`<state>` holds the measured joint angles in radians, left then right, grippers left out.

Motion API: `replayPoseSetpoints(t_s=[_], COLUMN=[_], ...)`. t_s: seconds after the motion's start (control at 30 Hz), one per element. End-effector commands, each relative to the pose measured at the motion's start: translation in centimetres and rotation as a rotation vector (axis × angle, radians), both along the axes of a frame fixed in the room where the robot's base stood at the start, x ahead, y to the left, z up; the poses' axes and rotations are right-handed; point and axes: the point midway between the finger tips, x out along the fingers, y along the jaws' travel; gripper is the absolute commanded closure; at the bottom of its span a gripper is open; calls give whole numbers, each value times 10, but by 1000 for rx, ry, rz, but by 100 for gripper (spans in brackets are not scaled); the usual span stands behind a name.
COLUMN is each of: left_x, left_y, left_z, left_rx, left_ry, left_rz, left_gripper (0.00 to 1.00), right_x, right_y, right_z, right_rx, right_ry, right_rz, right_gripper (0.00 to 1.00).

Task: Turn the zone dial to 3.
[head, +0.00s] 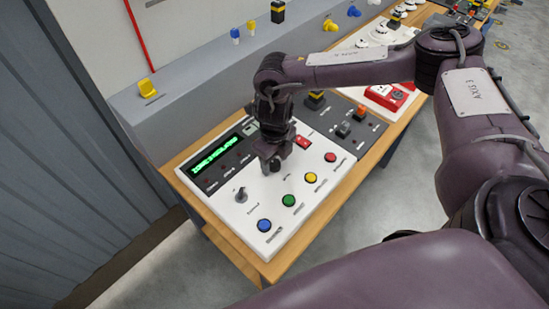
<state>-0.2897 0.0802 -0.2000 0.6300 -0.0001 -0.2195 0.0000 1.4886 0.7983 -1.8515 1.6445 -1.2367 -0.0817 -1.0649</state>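The white control panel (222,205) lies on the wooden bench. A small dark-grey knob with a stem (241,195) stands at its left; its lettering is too small to read. My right gripper (271,166) points down onto the middle of the panel, with its fingertips at or just above the surface around a small dark, round part, possibly the zone dial. The fingers and wrist hide most of that part, so its setting cannot be read. I cannot tell whether the fingers touch it or how wide they are apart. My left gripper is out of view.
Blue (264,225), green (288,200), yellow (311,177) and red (330,157) buttons line the panel's front edge. A green-lit display (215,155) is at the back. A dark switch panel (345,130) adjoins on the right. Grey floor lies in front.

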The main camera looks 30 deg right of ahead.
Motion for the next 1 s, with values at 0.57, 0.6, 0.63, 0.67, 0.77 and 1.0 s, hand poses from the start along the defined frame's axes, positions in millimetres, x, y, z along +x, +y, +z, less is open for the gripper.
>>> replayPoseSetpoints(t_s=[0.57, 0.6, 0.63, 0.67, 0.77, 1.0], left_x=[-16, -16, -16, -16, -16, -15], left_y=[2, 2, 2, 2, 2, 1], left_z=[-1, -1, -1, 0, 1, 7], left_rx=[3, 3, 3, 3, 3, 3], left_ry=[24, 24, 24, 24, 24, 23], left_rz=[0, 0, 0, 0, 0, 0], left_gripper=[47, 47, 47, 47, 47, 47], right_x=[0, 0, 0, 0, 0, 0], right_y=[0, 0, 0, 0, 0, 0], right_z=[1, 1, 1, 1, 1, 1], right_rx=[0, 0, 0, 0, 0, 2], right_ry=[0, 0, 0, 0, 0, 1], right_rz=[-21, -33, -44, -55, -107, -300], right_gripper=[91, 91, 91, 91, 91, 91])
